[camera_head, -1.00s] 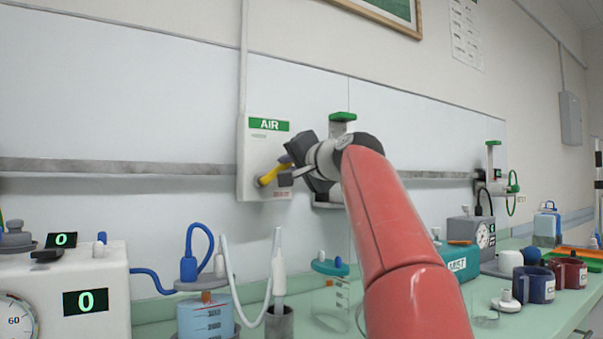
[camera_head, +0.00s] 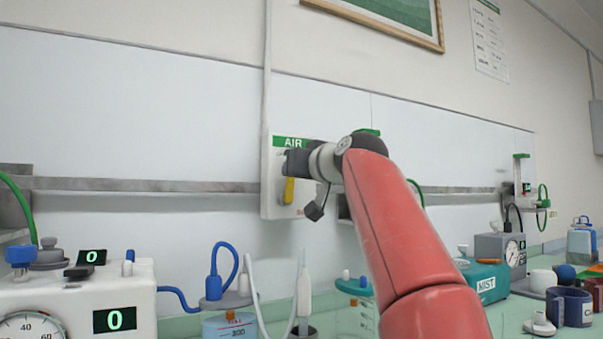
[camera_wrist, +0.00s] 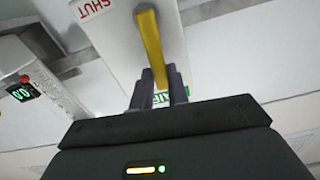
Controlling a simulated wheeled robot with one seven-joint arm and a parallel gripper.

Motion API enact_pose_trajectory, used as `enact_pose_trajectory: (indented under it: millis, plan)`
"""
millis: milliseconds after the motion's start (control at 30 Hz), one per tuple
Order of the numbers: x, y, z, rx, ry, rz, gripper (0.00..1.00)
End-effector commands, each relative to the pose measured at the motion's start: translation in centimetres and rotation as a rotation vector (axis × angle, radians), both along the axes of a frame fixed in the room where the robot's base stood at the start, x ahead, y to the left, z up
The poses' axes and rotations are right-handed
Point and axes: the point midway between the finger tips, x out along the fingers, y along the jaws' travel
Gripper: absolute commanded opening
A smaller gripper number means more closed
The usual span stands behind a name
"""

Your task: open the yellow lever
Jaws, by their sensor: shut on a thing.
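The yellow lever (camera_head: 289,189) is on the white AIR box (camera_head: 269,188) on the wall. It stands close to upright, its lower end showing below my gripper (camera_head: 290,163). My gripper covers the lever's upper part in the head view. In the wrist view the lever (camera_wrist: 151,45) runs down between the two dark fingers of my gripper (camera_wrist: 159,92), which are shut on its far end. Red SHUT lettering (camera_wrist: 92,8) shows on the box beside the lever, and part of the green label (camera_wrist: 168,97) shows between the fingers.
A grey rail (camera_head: 140,186) runs along the wall on both sides of the box. Below are a white gauge unit (camera_head: 140,290), a blue-capped jar (camera_head: 232,325) and a teal MIST box (camera_head: 487,281). A second green-topped wall fitting (camera_head: 522,185) is at right.

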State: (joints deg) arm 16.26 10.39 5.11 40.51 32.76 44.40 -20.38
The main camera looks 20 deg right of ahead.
Motion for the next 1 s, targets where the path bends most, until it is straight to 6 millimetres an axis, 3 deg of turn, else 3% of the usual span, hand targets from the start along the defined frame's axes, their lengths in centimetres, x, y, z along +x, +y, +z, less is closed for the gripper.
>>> enact_pose_trajectory:
  millis: [767,800,967,1000]
  plan:
    - [-0.09,0.69,-0.11,-0.109,-0.017,0.001,0.00]
    - [-0.09,0.69,-0.11,-0.109,-0.017,0.001,0.17]
    - [-0.09,0.68,-0.08,-0.108,-0.018,0.001,0.38]
    - [-0.10,0.67,-0.07,-0.106,-0.019,0.001,0.38]
